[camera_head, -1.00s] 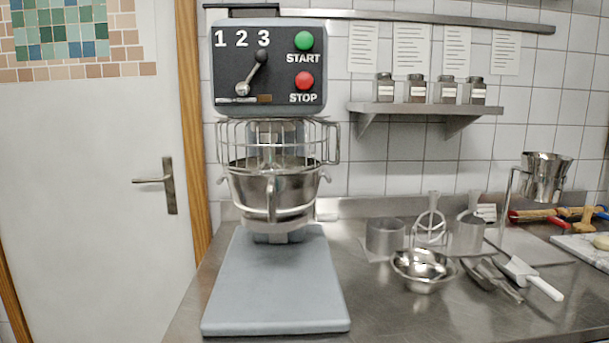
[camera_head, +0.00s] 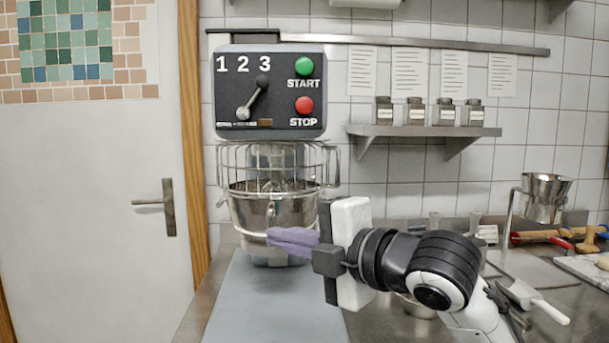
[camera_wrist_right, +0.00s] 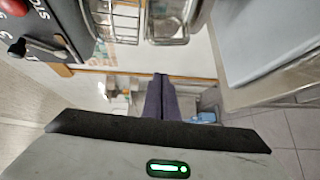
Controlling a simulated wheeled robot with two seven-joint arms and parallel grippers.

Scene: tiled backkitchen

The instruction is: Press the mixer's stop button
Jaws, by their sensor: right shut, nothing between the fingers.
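The mixer (camera_head: 270,65) stands at the centre left with a dark control panel. Its red stop button (camera_head: 304,105) sits at the panel's right side, below the green start button (camera_head: 304,66). A lever on the panel points up toward the 3. My right gripper (camera_head: 270,237) is shut and empty, its purple fingers pointing left in front of the steel bowl (camera_head: 255,208), well below the stop button. In the right wrist view the shut fingers (camera_wrist_right: 161,80) show at the middle, and the red stop button (camera_wrist_right: 14,7) is at the upper left corner. My left gripper is not seen.
A wire guard (camera_head: 232,160) surrounds the bowl's top. A wall shelf (camera_head: 425,131) with several jars is to the right of the panel. A steel counter with a white-handled scraper (camera_head: 550,310) and a tall steel jug (camera_head: 545,195) lies at right. A white door (camera_head: 90,220) is at left.

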